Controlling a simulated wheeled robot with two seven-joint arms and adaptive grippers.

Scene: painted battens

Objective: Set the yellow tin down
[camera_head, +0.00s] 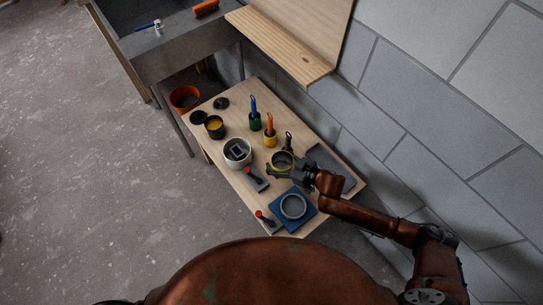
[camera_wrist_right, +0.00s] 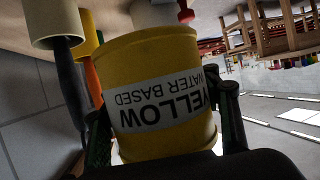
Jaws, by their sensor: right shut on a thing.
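The yellow tin (camera_wrist_right: 155,55) fills the middle of the right wrist view, with its label "YELLOW WATER BASED" upside down in the picture. My right gripper (camera_head: 281,169) is shut on it, with a finger on each side. In the head view the yellow tin (camera_head: 283,155) shows as a yellow rim with a dark inside, over the right part of the wooden table. I cannot tell whether its base touches the table. My left gripper is not in view.
A blue square piece with a grey ring (camera_head: 293,207) lies in front of the tin on the table (camera_head: 222,178). A white pot (camera_head: 238,150) stands to the left. Brushes in green (camera_head: 255,121) and yellow (camera_head: 270,138) holders stand behind. A block wall (camera_head: 410,90) bounds the right.

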